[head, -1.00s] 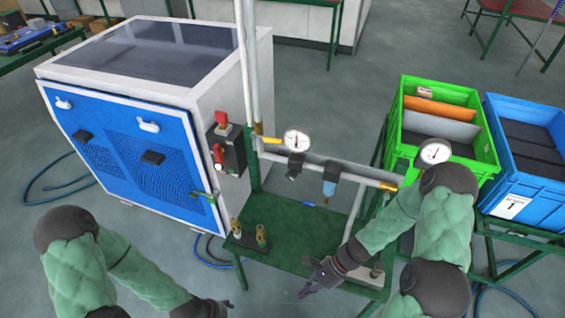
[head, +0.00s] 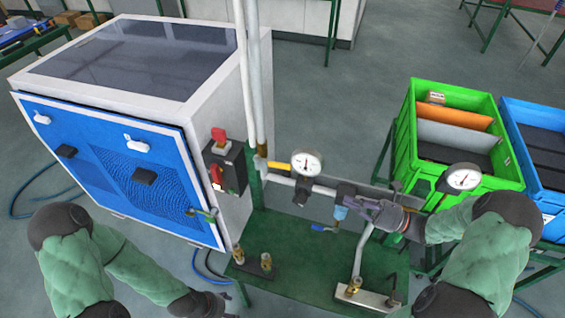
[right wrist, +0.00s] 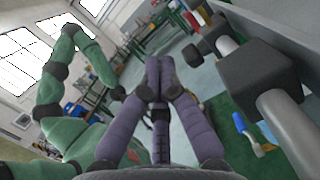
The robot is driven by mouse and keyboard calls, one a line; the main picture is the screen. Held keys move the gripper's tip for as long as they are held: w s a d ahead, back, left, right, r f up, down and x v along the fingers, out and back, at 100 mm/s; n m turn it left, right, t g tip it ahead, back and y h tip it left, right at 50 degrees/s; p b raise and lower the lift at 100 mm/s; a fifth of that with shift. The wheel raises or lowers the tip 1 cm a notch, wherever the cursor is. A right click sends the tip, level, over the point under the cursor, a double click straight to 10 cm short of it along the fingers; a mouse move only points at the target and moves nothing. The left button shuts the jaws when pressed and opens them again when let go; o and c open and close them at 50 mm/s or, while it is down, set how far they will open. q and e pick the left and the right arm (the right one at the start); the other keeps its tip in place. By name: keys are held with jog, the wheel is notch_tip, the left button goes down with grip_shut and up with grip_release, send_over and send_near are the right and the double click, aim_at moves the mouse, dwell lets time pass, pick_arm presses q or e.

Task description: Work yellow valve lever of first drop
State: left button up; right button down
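A yellow valve lever (head: 279,165) lies level on the pipework in the head view, just left of the left white gauge (head: 307,163). My right gripper (head: 360,206) is at the pipe right of that gauge, beside a dark fitting with a blue bowl (head: 340,212), and well to the right of the yellow lever. In the right wrist view its fingers (right wrist: 160,62) lie together with nothing seen between them. That view does not clearly show the yellow lever. My left gripper (head: 205,304) is low near the bottom edge, dark and small, and its fingers are unclear.
A blue lever (head: 324,228) hangs below the pipe and also shows in the right wrist view (right wrist: 244,130). A second gauge (head: 462,179) is at right. The blue and white cabinet (head: 215,120) stands at left. Green (head: 510,165) and blue crates are at right.

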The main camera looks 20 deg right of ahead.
jog(key=b, duration=0.2)
send_near(273, 163)
jog(key=w+a+f, duration=0.2)
jog(key=w+a, duration=0.1)
jog(key=a, duration=0.1)
jog(key=shift+w+f, duration=0.3)
jog(key=shift+w, duration=0.05)
jog(key=shift+a, duration=0.15)
